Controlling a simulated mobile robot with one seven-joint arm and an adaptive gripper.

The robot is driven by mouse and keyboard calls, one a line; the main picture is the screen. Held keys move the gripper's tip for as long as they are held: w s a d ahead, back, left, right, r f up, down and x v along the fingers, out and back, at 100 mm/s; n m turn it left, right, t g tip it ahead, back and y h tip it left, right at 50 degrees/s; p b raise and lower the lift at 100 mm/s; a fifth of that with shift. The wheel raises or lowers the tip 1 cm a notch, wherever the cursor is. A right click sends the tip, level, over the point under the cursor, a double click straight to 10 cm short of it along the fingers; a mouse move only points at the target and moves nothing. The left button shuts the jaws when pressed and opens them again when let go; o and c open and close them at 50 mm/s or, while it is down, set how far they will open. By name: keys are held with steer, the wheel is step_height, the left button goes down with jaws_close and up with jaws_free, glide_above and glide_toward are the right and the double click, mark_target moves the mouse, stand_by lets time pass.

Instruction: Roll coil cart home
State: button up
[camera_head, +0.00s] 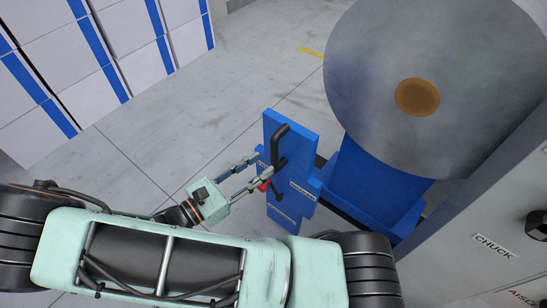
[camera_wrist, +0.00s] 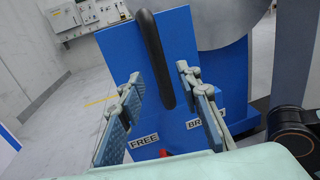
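The coil cart is blue, with an upright panel (camera_head: 283,122) and a blue base (camera_head: 375,195) at the right of the head view. It carries a large grey coil (camera_head: 365,65) with a brown core (camera_head: 417,97). A black bar handle (camera_head: 281,146) stands out from the panel; it also shows in the wrist view (camera_wrist: 154,55). My gripper (camera_head: 259,165) is open in front of the panel. In the wrist view its fingers (camera_wrist: 160,78) are on either side of the handle, apart from it. A red lever tip (camera_wrist: 164,153) shows low between labels FREE and BRAKE, partly hidden.
A grey machine cabinet (camera_head: 490,215) labelled CHUCK stands close at the right. White stacked boxes (camera_head: 90,60) with blue stripes stand at the left. The grey floor (camera_head: 235,95) between is clear, with a yellow mark (camera_head: 311,52).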

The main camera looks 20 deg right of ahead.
mark_target(271, 158)
steer(key=shift+b+x, duration=0.5)
steer(key=shift+x, duration=2.3)
jaws_close()
